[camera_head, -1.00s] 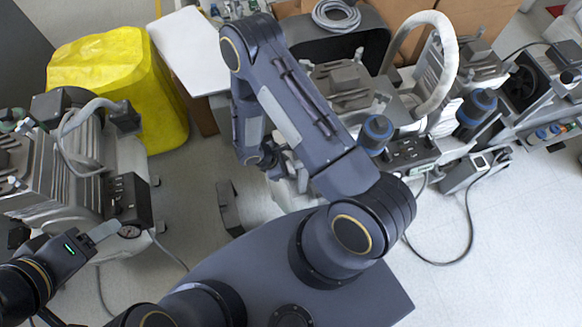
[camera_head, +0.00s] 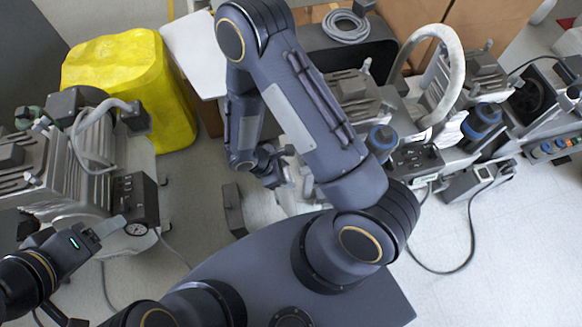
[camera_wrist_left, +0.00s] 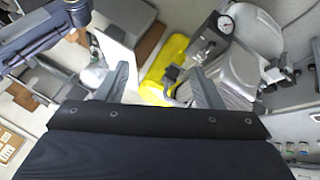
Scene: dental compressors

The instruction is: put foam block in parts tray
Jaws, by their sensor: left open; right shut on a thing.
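My right gripper (camera_head: 285,175) is small and partly hidden beside its own forearm, in the middle of the head view. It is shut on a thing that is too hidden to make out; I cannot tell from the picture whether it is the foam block. No parts tray can be clearly recognised in either view. My left gripper (camera_head: 108,230) is at the lower left in the head view, beside the left compressor's pressure gauge. In the left wrist view its two fingers (camera_wrist_left: 163,85) stand apart, with nothing seen between them at close range.
A compressor (camera_head: 85,165) stands at the left, with a yellow container (camera_head: 125,85) behind it. A white-topped surface (camera_head: 200,55) is beside that. More compressor equipment (camera_head: 415,155) with a thick pale hose (camera_head: 408,50) fills the right. A cable (camera_head: 470,235) lies on the otherwise clear floor at lower right.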

